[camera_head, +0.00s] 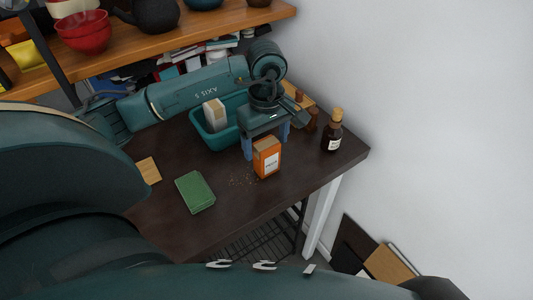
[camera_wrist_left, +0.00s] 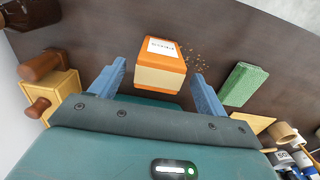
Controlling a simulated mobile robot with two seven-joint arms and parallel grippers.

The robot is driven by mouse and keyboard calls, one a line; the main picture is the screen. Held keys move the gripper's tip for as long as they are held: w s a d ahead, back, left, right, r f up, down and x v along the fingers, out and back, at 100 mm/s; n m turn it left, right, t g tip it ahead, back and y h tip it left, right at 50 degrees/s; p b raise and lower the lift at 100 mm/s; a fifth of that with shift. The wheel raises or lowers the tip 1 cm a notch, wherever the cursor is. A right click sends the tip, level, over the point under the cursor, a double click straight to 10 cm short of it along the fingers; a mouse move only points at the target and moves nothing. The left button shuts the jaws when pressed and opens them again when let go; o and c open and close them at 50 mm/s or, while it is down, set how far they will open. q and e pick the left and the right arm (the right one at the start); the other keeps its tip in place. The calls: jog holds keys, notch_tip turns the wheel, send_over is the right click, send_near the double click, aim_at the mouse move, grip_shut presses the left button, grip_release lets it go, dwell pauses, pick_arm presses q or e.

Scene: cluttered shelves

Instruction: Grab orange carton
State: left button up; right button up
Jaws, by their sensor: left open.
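The orange carton (camera_head: 267,158) stands upright on the dark table, with a white label on its front. It also shows in the left wrist view (camera_wrist_left: 160,62), between and a little beyond the fingers. My left gripper (camera_head: 263,151) is open, its blue fingers pointing down beside and behind the carton. In the left wrist view the gripper (camera_wrist_left: 162,78) has clear space on both sides of the carton, and I see no finger touching it. My right gripper is not in view.
A teal bin (camera_head: 205,137) holding a pale carton (camera_head: 214,114) stands left of the gripper. A dark bottle (camera_head: 332,132) stands to the right, near the table edge. Table front is mostly clear.

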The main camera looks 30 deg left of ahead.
pick_arm(q)
jog(key=shift+f, duration=0.75)
jog(key=shift+c, duration=0.3)
